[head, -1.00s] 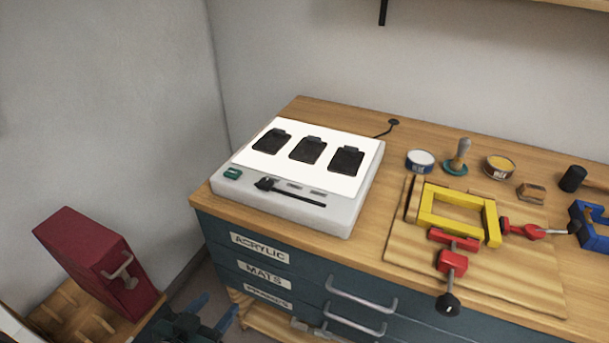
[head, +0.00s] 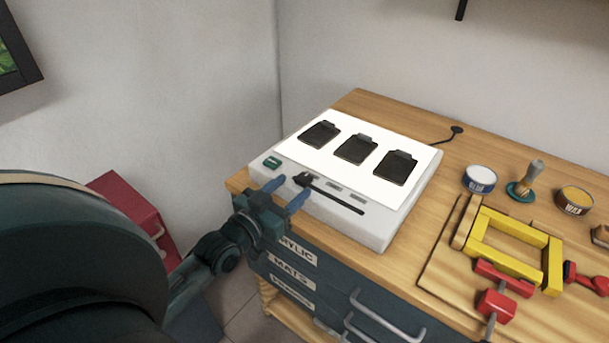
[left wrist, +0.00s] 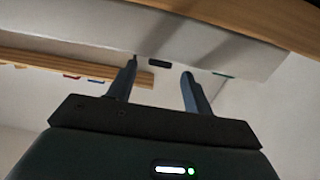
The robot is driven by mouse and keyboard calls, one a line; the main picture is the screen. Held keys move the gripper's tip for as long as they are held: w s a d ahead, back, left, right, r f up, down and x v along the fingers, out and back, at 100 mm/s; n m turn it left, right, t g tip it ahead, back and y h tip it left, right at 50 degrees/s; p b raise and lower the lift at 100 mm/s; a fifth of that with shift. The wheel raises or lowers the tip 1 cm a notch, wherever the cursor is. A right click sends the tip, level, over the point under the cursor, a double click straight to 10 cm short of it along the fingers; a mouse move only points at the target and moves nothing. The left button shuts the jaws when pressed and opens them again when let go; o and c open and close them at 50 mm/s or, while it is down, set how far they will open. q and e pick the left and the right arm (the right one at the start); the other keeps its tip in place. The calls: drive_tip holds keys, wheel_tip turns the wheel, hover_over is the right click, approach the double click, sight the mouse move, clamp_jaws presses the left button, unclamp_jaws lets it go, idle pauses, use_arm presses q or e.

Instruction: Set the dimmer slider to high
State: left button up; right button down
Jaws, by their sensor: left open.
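The white light box (head: 345,225) sits on the wooden bench with its top panel lit. The black dimmer slider knob (head: 303,179) is at the left end of its dark slot (head: 338,196) on the front strip. My left gripper (head: 287,191) is open and empty at the box's front left edge, just short of the knob. In the left wrist view, the knob (left wrist: 159,63) shows as a small dark block between and beyond the open fingers (left wrist: 160,72). I cannot tell whether a finger touches the box. My right gripper is not in view.
A green switch (head: 272,162) is left of the knob. Three dark plates lie on the lit panel, the middle one (head: 355,149) among them. A yellow frame (head: 510,245) with red clamps lies to the right. The drawer cabinet (head: 345,290) is below; a red box (head: 130,205) stands at left.

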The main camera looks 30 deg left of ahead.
sight(299, 181)
use_arm(q)
drive_tip(key=shift+w+d, duration=0.15)
drive_tip(key=shift+w, duration=1.2)
drive_tip(key=shift+w+d, duration=0.1)
drive_tip(key=shift+w, duration=1.2)
drive_tip(key=shift+c, duration=0.3)
clamp_jaws()
